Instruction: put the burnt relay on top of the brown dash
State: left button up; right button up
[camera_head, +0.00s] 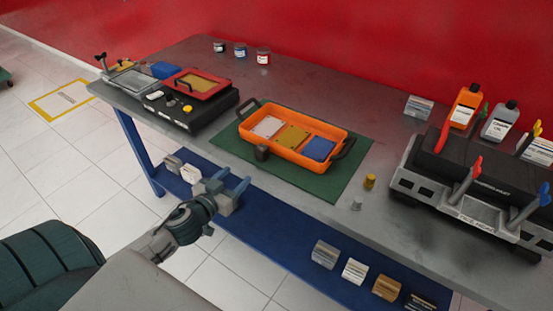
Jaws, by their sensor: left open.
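A small dark brown block (262,153), which looks like the burnt relay, sits on the green mat against the front wall of an orange tray. Which thing is the brown dash is not certain; a tan-brown panel (292,137) lies in the tray between a white and a blue one. Another tan panel in a red frame (198,84) lies on a black unit at the left. My left gripper (222,183) is open and appears empty, in front of the table's near edge, lower left of the dark block. My right gripper is not in view.
The orange tray (340,134) stands on the green mat (345,180). A black trainer (475,183) with coloured levers fills the right. Bottles and small jars stand along the back. Several boxes line the blue lower shelf (280,256). Bare tabletop lies between mat and black unit.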

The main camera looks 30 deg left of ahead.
aim_at(258, 153)
pick_arm(q)
jog(key=r, duration=0.1)
jog(key=w+d+r+h, duration=0.1)
jog(key=r, duration=0.1)
jog(key=shift+w+d+r+m+t+p, duration=0.1)
jog(key=shift+w+d+m+t+p, duration=0.2)
jog(key=shift+d+t, duration=0.1)
jog(key=shift+w+d+p, duration=0.15)
jog(key=shift+w+p, duration=0.15)
jog(key=shift+w, duration=1.8)
jog(key=shift+w+d, duration=0.15)
jog(key=shift+w, duration=2.45)
jog(key=shift+d, duration=0.1)
jog(key=c, duration=1.1)
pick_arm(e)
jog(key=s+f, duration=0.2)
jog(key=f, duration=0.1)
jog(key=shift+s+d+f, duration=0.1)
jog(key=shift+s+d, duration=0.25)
pick_arm(q)
jog(key=shift+c, duration=0.2)
